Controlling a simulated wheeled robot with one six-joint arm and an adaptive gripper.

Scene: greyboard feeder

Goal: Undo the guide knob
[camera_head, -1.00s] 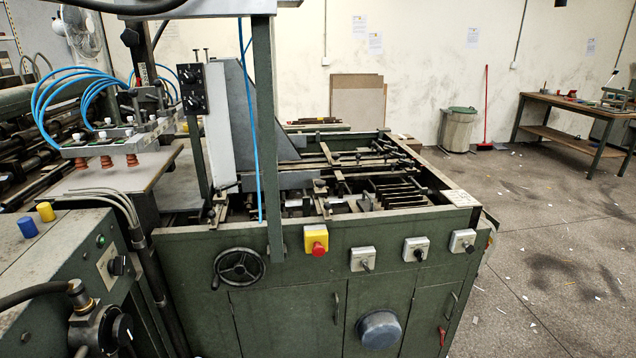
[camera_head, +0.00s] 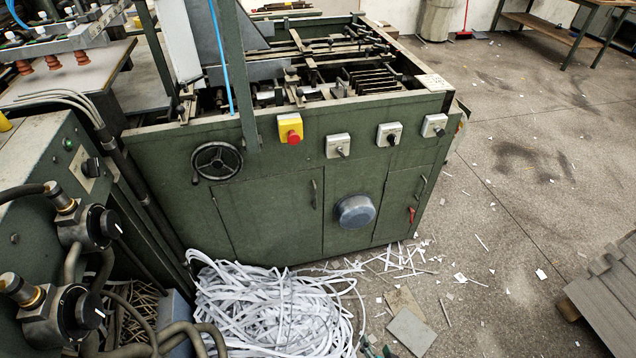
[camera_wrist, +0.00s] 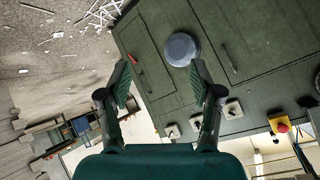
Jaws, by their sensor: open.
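I cannot tell for certain which part is the guide knob. The green machine (camera_head: 268,203) has guide bars and rods in its open top (camera_head: 330,62), too small to make out a knob there. Its front carries a round blue-grey cap (camera_head: 356,211), a black handwheel (camera_head: 217,160) and several rotary switches on grey plates (camera_head: 388,135). My gripper (camera_wrist: 160,68) is open and empty in the wrist view, fingers spread wide. Beyond the fingers, that view shows the blue-grey cap (camera_wrist: 181,48), apart from them.
A heap of white paper strips (camera_head: 275,310) lies on the floor against the machine front. Scraps and grey board pieces (camera_head: 411,332) lie beside it. A red stop button (camera_head: 291,130) sits on the front. Grey stacked slabs (camera_head: 607,295) stand at the right. Floor between is mostly free.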

